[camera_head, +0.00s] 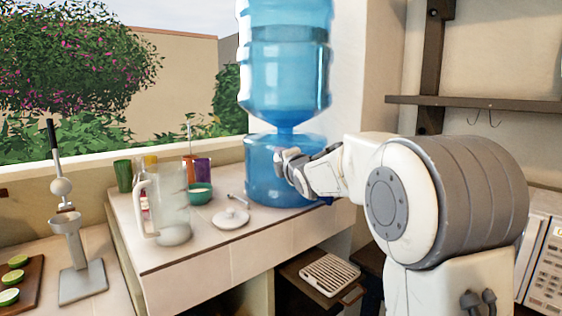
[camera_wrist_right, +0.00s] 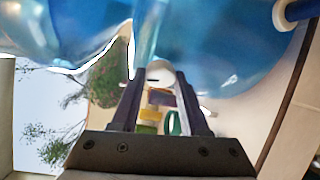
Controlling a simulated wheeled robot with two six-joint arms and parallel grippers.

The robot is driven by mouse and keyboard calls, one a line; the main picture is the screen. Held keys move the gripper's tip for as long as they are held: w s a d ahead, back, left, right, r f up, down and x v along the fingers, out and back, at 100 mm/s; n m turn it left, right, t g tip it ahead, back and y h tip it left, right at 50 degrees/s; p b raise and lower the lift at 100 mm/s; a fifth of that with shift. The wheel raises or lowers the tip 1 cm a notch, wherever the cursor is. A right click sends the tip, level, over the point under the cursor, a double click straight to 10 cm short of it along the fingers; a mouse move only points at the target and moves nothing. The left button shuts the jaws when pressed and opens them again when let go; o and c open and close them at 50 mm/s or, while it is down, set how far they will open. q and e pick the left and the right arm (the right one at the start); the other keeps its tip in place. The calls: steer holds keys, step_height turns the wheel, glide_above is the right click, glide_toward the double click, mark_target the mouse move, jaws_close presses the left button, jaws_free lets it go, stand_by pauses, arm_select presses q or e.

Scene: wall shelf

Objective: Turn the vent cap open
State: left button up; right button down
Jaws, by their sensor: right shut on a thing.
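The blue water dispenser (camera_head: 268,180) stands on the tiled counter with a large blue bottle (camera_head: 285,75) upside down on top. My right gripper (camera_head: 284,160) is at the dispenser's front, near its upper part. In the right wrist view its two dark fingers (camera_wrist_right: 160,78) close around a small whitish piece (camera_wrist_right: 160,73), which seems to be the vent cap. The fingers partly hide it, and its turn angle cannot be read. The blue dispenser fills the top of that view. My left gripper is not in view.
A glass pitcher (camera_head: 172,205), a white lid (camera_head: 231,218), a green bowl (camera_head: 200,194) and coloured cups (camera_head: 202,170) stand left of the dispenser. A citrus press (camera_head: 75,250) is farther left. A wooden shelf (camera_head: 480,103) is on the right wall.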

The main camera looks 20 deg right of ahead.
steer(key=shift+f, duration=0.1)
steer(key=shift+c, duration=2.2)
jaws_free()
steer(key=s+r+b, duration=0.1)
steer(key=s, duration=0.9)
steer(key=shift+s+a, duration=0.25)
steer(key=shift+a, duration=0.05)
